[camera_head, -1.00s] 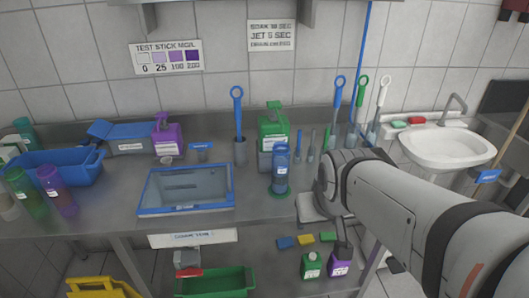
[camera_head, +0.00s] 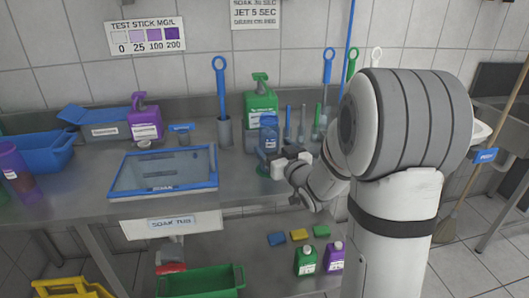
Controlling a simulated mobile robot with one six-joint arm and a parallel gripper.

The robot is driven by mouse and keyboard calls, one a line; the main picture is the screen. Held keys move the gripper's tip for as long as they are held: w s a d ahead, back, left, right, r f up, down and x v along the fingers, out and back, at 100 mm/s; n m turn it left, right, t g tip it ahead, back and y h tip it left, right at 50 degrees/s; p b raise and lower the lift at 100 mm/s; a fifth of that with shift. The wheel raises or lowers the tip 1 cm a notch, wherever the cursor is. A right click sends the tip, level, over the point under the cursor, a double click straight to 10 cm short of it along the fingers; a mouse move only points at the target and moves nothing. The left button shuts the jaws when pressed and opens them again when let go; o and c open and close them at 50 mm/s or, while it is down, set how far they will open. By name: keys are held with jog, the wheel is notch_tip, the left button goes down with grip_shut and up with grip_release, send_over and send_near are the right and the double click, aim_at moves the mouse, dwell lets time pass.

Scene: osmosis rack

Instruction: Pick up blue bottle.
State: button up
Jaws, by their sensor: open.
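The blue bottle (camera_head: 268,132) stands upright on the steel counter, in front of the large green pump bottle. Its upper part shows; its lower part is partly hidden by my gripper. My gripper (camera_head: 277,162) is at the bottle's lower right side, with my arm reaching in from the right. The jaws are open. They are small in this view, and I cannot tell whether they touch the bottle or lie around it.
A blue-rimmed soak tub (camera_head: 163,187) lies to the left. A purple pump bottle (camera_head: 145,122) and a green pump bottle (camera_head: 261,103) stand behind. Several brushes stand near the wall, one in a grey holder (camera_head: 224,132). A green crate (camera_head: 200,282) is below.

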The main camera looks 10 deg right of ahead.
jog(key=x, duration=0.2)
jog(key=p+x, duration=0.1)
jog(key=x, duration=0.4)
jog(key=shift+w+d, duration=0.3)
jog(key=shift+w, duration=0.05)
jog(key=shift+c, duration=0.6)
jog(key=c, duration=0.9)
jog(key=shift+c, duration=0.2)
jog(key=shift+r, duration=0.1)
